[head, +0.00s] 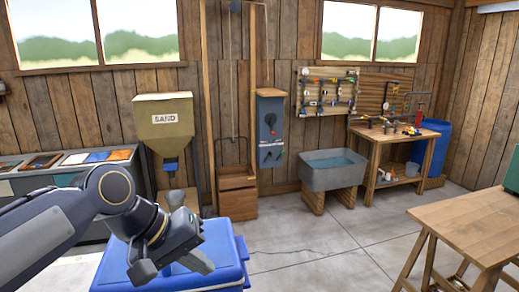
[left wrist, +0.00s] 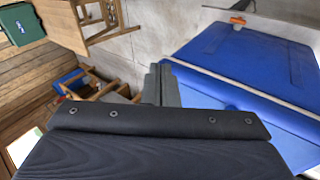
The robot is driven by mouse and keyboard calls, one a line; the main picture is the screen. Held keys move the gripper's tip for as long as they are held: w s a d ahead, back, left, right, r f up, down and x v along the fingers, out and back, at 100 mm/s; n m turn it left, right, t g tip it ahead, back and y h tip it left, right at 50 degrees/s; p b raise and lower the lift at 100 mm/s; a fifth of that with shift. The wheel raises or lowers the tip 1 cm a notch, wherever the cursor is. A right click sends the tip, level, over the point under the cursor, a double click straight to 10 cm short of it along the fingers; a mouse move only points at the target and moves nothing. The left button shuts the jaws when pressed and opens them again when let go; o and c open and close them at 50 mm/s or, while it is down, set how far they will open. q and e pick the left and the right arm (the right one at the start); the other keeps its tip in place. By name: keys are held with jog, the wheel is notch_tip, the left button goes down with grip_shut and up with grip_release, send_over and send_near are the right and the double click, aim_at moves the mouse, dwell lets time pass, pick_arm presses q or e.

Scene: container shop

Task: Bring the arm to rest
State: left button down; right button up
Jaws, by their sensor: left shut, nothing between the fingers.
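My left arm (head: 60,213) comes in from the left in the head view and reaches over a blue box. My left gripper (head: 199,262) is above the lid, tilted downward, shut with nothing between its fingers. In the left wrist view, its grey fingers (left wrist: 160,85) show together beyond the dark gripper body. Whether the fingers touch the lid I cannot tell. My right gripper is not in view.
The blue box (head: 243,248) stands directly under the left gripper. A sand hopper (head: 162,130) and a grey counter (head: 92,228) are behind it. A wooden table (head: 465,222) is at right, a grey tub (head: 333,175) and workbench (head: 395,142) at the back. The middle floor is clear.

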pick_arm(q)
jog(key=s+a+f+t+y, duration=0.1)
jog(key=s+a+f, duration=0.4)
jog(key=s+f, duration=0.3)
jog(key=s+a+f+t+y, duration=0.1)
jog(key=s+a+f, duration=0.4)
jog(key=s+f, duration=0.2)
jog(key=shift+s+a+f+m, duration=0.15)
jog(key=shift+s+f+m, duration=0.2)
jog(key=shift+f+m, duration=0.1)
